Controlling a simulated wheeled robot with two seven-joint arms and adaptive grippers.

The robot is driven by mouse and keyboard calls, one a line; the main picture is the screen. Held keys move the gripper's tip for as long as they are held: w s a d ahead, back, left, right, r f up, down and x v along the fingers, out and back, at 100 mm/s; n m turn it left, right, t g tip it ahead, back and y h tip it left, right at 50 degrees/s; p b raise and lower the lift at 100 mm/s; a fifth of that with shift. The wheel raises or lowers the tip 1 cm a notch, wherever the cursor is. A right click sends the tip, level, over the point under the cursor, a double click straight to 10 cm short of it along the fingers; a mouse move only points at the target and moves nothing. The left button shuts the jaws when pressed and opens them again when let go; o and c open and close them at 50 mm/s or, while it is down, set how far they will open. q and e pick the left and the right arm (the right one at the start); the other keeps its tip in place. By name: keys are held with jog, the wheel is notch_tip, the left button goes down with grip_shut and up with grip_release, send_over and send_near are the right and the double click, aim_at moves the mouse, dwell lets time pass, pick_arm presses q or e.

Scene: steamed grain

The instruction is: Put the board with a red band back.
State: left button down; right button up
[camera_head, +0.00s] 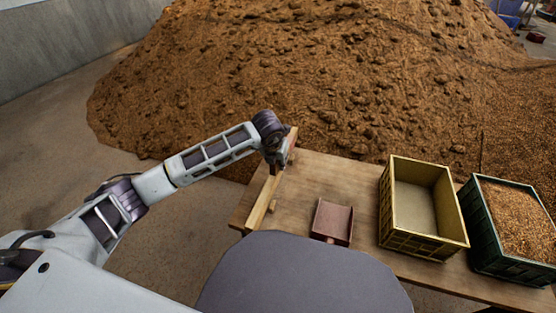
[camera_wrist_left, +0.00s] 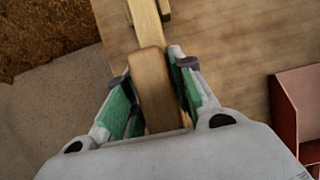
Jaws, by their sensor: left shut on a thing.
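A long pale wooden board-like tool (camera_head: 260,204) lies along the left end of the wooden table, with a small block on its side. My left gripper (camera_head: 277,166) is over its far part. In the left wrist view, my left gripper (camera_wrist_left: 152,80) has its green-padded fingers on both sides of a brown wooden end (camera_wrist_left: 150,95), with the paler wood running on beyond it. The gripper is shut on this wooden piece. No red band shows on it in either view; the gripper hides part of it. My right gripper is not in view.
The wooden table (camera_head: 320,170) also holds a reddish scoop (camera_head: 332,222), an empty yellow crate (camera_head: 386,215) and a green crate (camera_head: 480,225) full of grain. A big brown grain heap (camera_head: 300,70) rises behind the table. Bare tabletop lies between tool and scoop.

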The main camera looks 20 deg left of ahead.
pick_arm(q)
jog(key=shift+f+b, duration=0.45)
jog(key=shift+f, duration=0.45)
jog(key=shift+f, duration=0.35)
dwell(0.6)
jog(key=c, duration=1.1)
grip_release()
jog(key=shift+s+r, duration=0.2)
jog(key=shift+r, duration=0.35)
jog(key=v, duration=1)
jog(key=shift+s+r, duration=0.1)
jog(key=shift+r, duration=0.05)
jog(key=shift+s+r, duration=0.15)
